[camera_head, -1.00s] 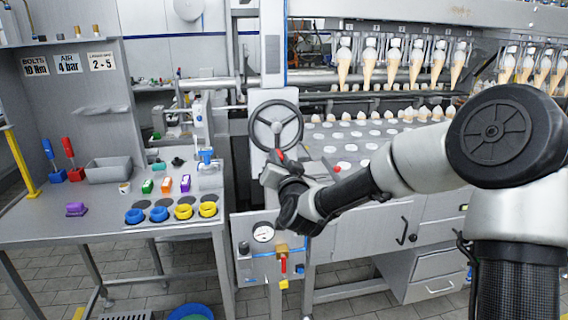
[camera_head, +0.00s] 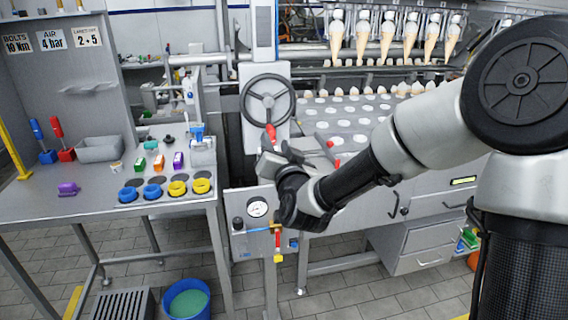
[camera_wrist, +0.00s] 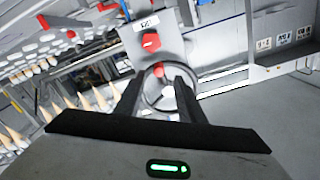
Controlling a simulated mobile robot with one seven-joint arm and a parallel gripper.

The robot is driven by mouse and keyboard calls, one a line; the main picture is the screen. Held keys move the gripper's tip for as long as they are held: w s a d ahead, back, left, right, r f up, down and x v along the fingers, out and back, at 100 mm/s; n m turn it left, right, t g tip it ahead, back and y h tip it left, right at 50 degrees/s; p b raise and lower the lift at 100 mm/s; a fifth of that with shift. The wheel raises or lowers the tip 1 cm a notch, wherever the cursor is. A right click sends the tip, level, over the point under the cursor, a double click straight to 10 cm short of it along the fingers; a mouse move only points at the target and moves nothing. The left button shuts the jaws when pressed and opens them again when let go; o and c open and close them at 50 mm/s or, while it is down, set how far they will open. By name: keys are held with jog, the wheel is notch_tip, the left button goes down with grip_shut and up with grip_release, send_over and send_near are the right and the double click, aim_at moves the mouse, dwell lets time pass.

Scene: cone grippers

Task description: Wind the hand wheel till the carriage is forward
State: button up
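The dark hand wheel (camera_head: 247,99) stands upright on a pale plate, with a red crank handle (camera_head: 270,133) at its bottom. My gripper (camera_head: 268,152) is just below and in front of the handle. In the wrist view, my gripper's two dark fingers (camera_wrist: 158,82) are spread apart. The red handle (camera_wrist: 158,69) shows between their tips, with part of the wheel behind. I cannot tell whether a finger touches the handle. The cones hang in a row of holders (camera_head: 386,30) at the back; I cannot tell which part is the carriage.
A grey bench (camera_head: 90,215) at left holds coloured rings, small boxes and a grey bin (camera_head: 100,149). A gauge panel (camera_head: 258,208) with a red-handled valve sits below my gripper. A blue bucket (camera_head: 187,302) stands on the floor. The cone machine fills the right.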

jog(key=b+v, duration=0.1)
jog(key=v, duration=1)
jog(key=shift+b, duration=0.35)
jog(key=shift+r, duration=0.1)
